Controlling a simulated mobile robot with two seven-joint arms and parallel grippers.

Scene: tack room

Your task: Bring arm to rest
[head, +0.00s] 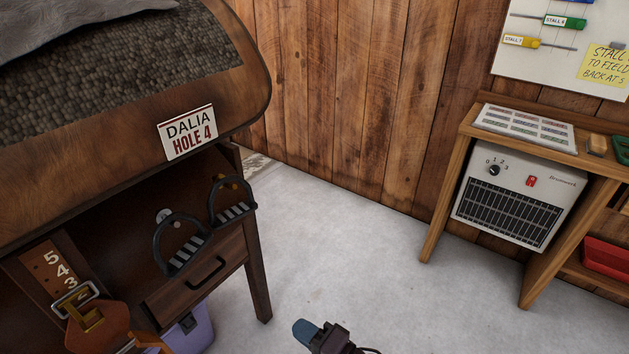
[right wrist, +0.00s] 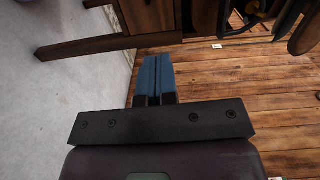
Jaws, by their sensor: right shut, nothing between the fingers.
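My right gripper (head: 306,330) shows at the bottom middle of the head view, over the pale floor. In the right wrist view its two blue fingers (right wrist: 153,75) lie side by side, shut with nothing between them. It is apart from the wooden table (head: 257,270) on the left. My left gripper is not in either view.
A numbered leather strap (head: 62,275) and a purple bin (head: 192,333) are lower left. A wooden bench (head: 448,180) with a heater (head: 518,197) stands right. The floor between is clear.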

